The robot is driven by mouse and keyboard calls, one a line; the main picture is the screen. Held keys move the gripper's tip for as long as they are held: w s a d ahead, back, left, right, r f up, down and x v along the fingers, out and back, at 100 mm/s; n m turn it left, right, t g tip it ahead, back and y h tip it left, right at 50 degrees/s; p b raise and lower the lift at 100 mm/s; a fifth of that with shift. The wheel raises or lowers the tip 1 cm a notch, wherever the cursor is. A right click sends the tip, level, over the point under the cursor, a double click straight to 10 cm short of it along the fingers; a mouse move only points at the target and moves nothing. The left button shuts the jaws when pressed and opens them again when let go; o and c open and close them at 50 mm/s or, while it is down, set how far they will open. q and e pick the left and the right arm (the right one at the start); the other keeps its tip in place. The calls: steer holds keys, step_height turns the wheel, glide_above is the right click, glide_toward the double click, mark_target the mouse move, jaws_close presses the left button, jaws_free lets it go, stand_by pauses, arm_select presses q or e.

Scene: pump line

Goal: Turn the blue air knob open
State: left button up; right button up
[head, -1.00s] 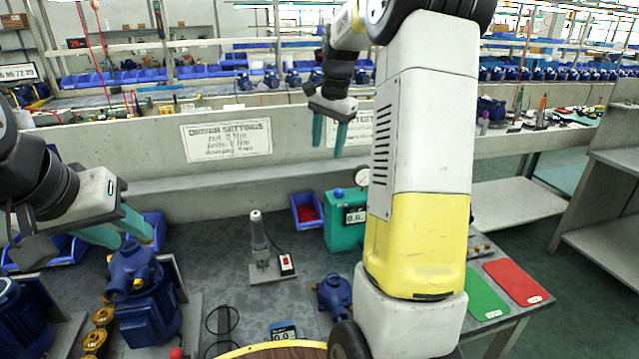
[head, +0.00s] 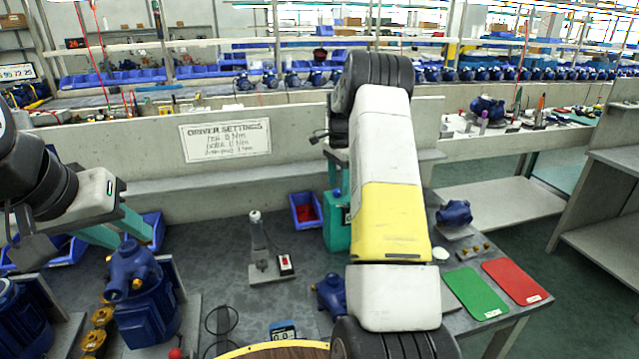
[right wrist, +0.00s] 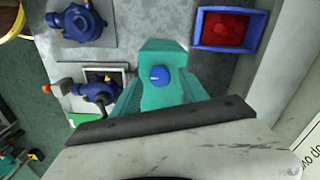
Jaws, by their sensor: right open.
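The blue air knob (right wrist: 159,73) sits on top of a teal box in the right wrist view, with a small pale mark on its face. The teal box (right wrist: 160,55) also shows in the head view (head: 338,234), partly behind my right arm. My right gripper (right wrist: 160,88) is open, with its teal fingers either side of the knob in the picture. I cannot tell how far above the knob they are. In the head view my right arm hides most of this gripper. My left gripper (head: 122,236) is open and empty above the left of the bench, beside a blue pump (head: 140,290).
A blue bin with red parts (head: 306,211) stands left of the teal box. A blue pump (head: 454,213) and green (head: 476,294) and red (head: 517,281) mats lie right of my arm. A low wall (head: 280,150) runs behind.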

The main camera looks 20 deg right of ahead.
steer(key=shift+f, duration=0.7)
jaws_close()
